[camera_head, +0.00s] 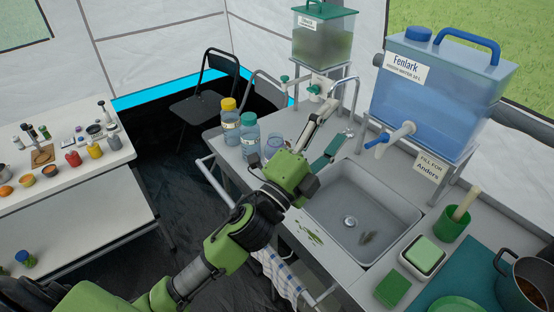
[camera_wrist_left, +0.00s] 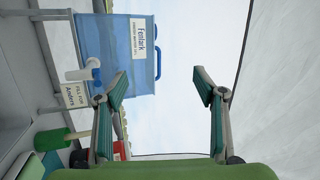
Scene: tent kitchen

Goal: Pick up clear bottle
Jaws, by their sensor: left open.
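Two see-through bottles stand on the counter left of the sink: one with a yellow cap (camera_head: 230,124) and one with a teal cap (camera_head: 250,137). I cannot tell which one is the clear bottle that the task names. My left gripper (camera_head: 333,128) is over the counter between the bottles and the sink, right of both bottles, with its fingers pointing up and away. In the left wrist view the left gripper (camera_wrist_left: 161,90) is open, with nothing between its fingers. Neither bottle shows in that view. My right gripper is not in view.
A drinking glass (camera_head: 271,146) is close to the teal-capped bottle, beside my arm. A faucet (camera_head: 347,92), the sink (camera_head: 362,210) and a blue water tank (camera_head: 440,90) are on the right. A side table (camera_head: 60,180) with small jars stands left.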

